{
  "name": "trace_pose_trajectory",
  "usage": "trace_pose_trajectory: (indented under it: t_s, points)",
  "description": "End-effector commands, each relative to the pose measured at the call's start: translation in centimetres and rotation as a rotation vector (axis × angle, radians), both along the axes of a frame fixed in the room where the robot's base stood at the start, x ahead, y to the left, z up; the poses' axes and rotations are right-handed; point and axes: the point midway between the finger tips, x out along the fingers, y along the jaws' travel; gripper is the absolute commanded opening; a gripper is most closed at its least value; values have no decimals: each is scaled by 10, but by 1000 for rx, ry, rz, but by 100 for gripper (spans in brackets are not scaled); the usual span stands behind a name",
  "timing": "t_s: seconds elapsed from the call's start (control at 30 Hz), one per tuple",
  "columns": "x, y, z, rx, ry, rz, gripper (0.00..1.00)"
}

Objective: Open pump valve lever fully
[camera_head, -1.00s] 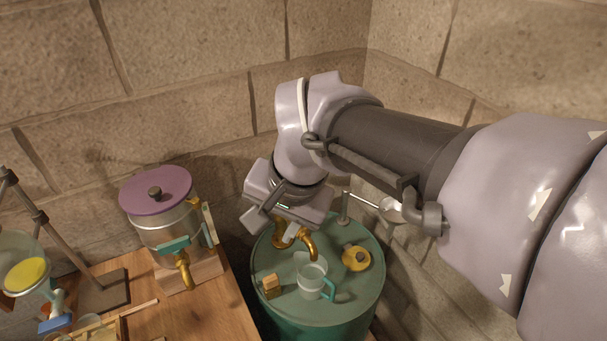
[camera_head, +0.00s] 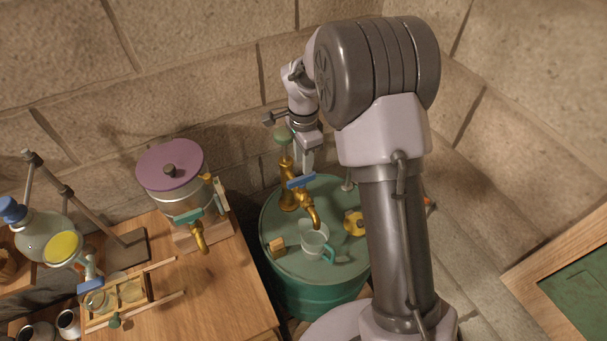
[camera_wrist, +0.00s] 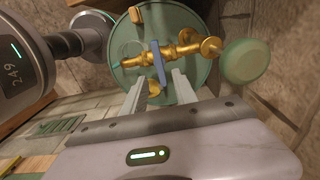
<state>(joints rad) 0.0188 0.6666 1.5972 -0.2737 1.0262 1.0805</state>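The brass pump (camera_head: 287,196) stands on the green drum (camera_head: 278,287), with its spout over the drum top. Its blue valve lever (camera_head: 301,181) lies across the brass body; it also shows in the wrist view (camera_wrist: 158,62). The pump's round green knob (camera_head: 283,137) stands above and looks large at right in the wrist view (camera_wrist: 245,60). My gripper (camera_head: 304,165) is close behind the lever. In the wrist view my gripper (camera_wrist: 161,80) is open, with the lever's near end in view between its fingertips; I cannot tell whether they touch it.
A glass mug with teal handle (camera_head: 315,242), a yellow cap (camera_head: 354,223) and a small wooden block (camera_head: 276,247) are on the drum top. A purple-lidded pot (camera_head: 170,165) stands on the wooden table (camera_head: 240,300) at left. Stone walls (camera_head: 220,80) rise behind.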

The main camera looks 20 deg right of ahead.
Motion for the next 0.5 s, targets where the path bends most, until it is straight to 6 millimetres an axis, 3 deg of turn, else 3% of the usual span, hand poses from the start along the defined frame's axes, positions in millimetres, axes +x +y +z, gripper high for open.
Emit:
trace_pose_trajectory:
  t_s: [0.2,0.5]
  points:
    - [0,0,-44,1,1,1,34]
    - [0,0,-59,1,-1,1,34]
